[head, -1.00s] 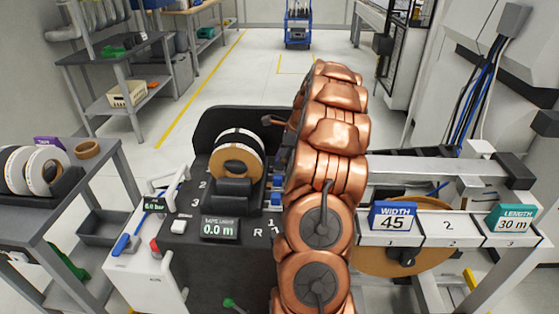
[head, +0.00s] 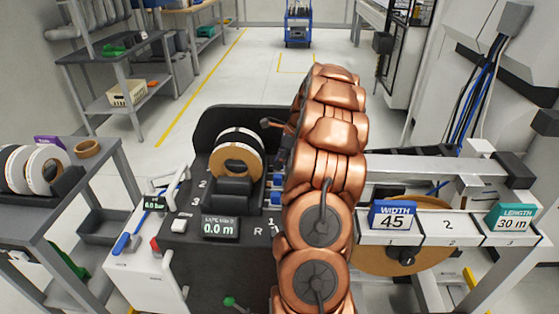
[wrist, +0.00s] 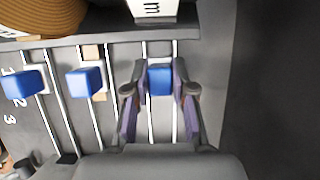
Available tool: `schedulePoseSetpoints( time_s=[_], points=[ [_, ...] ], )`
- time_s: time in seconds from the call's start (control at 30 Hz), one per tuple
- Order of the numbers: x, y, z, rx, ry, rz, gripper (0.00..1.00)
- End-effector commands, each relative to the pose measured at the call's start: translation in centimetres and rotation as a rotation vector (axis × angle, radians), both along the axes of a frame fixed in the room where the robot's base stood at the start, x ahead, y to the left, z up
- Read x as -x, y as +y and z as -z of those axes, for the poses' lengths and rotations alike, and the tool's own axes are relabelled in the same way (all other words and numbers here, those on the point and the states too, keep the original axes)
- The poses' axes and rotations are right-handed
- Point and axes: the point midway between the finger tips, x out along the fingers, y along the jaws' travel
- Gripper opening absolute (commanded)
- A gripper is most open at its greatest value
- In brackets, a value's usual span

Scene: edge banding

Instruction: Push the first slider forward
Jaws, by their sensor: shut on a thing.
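In the wrist view, several blue sliders sit on pale rails in a dark panel. My gripper (wrist: 160,68) is shut on the right-hand blue slider (wrist: 160,81), with one finger on each side of it. A middle blue slider (wrist: 84,82) and a left blue slider (wrist: 22,84) stand free beside it. In the head view, my copper arm hides the gripper and the held slider. Small blue sliders (head: 276,198) show just left of the arm.
The black machine top carries a tape roll (head: 237,158) and a display (head: 220,227) reading 0.0 m. A rail with WIDTH 45 (head: 392,216) and LENGTH 30 m (head: 511,218) signs lies to the right. A shelf with rolls (head: 42,170) stands at left.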

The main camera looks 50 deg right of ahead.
Motion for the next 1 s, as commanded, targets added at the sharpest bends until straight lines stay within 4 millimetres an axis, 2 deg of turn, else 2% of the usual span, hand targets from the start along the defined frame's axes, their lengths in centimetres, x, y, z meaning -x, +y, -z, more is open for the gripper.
schedulePoseSetpoints(
  time_s=[0.37, 0.7, 0.83, 1.0],
  points=[
    [0.4, -0.4, -0.1, 0.0, 0.0, 0.001, 0.0],
    [6.1, -5.1, -0.2, 0.002, -0.003, 0.004, 0.0],
    [7.2, -6.0, -0.2, 0.005, -0.002, 0.003, 0.0],
    [7.5, -6.2, -0.2, 0.006, -0.002, 0.004, 0.0]
  ],
)
